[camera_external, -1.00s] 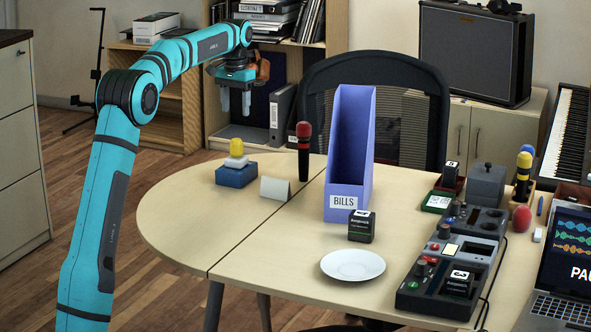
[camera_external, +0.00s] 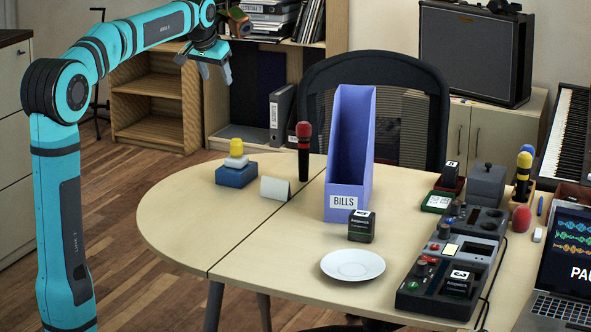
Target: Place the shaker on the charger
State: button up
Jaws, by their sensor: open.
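My gripper (camera_external: 217,73) is open and empty. It hangs in the air over the far left side, in front of the bookshelf and well away from the things on the table. A small red egg-shaped thing (camera_external: 521,218), which looks like an egg shaker, rests at the right of the table beside the dark devices. I cannot tell for sure which thing is the charger. A dark device (camera_external: 424,298) with knobs and a black block on it lies at the front right. A white plate (camera_external: 352,265) lies to its left.
A tall blue file box labelled BILLS (camera_external: 347,175) stands mid-table, with a black block (camera_external: 361,227) before it. A red-topped microphone (camera_external: 304,152) and a blue block (camera_external: 237,175) stand left of it. A laptop (camera_external: 563,285) is at right. The table's left front is clear.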

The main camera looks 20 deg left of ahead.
jog(key=s+d+r+t, duration=0.1)
jog(key=s+r+t, duration=0.2)
jog(key=s, duration=0.7)
jog(key=s+d+r+t, duration=0.1)
jog(key=s+r+t, duration=0.2)
jog(key=s, duration=0.8)
jog(key=s+f+t, duration=0.2)
jog(key=s, duration=0.7)
jog(key=s+d+f+n+t, duration=0.1)
jog(key=s+f+t, duration=0.1)
jog(key=s, duration=0.7)
jog(key=shift+s+d+t, duration=0.25)
jog(key=shift+s+t, duration=0.05)
jog(key=shift+t, duration=0.5)
